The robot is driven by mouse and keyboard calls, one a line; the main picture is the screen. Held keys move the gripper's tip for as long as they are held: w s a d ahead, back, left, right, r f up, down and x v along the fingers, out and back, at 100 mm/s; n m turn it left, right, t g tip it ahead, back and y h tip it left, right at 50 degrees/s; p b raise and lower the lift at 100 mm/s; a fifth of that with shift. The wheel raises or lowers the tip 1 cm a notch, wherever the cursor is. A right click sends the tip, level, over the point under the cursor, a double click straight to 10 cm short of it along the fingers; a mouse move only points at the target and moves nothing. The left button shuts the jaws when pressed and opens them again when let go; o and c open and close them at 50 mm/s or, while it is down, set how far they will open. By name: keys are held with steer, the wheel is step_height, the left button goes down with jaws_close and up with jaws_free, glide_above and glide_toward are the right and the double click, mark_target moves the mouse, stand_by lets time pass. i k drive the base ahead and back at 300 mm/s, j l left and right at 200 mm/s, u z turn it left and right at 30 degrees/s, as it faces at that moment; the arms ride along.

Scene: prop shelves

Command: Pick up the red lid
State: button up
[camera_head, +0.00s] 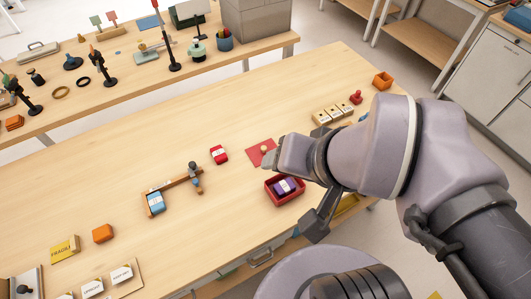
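The red lid (257,157) is a flat red square with a small light round knob, lying on the near wooden table. An open red box (271,199) stands just in front of it, with a purple item (286,185) inside. My gripper (272,161) comes in from the right, its tip close beside the lid's right edge in the picture and partly overlapping it. I cannot tell whether it touches the lid or is above it. The finger opening is not clear from this angle, and nothing is visibly held.
Right of the lid are a wooden block row (327,114), a red stamp-like piece (356,97) and an orange bin (382,81). The table's back middle is clear.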

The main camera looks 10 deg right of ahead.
mark_target(257, 153)
steer(key=i+l+u, duration=0.15)
steer(key=l+u, duration=0.8)
steer(key=l, duration=0.15)
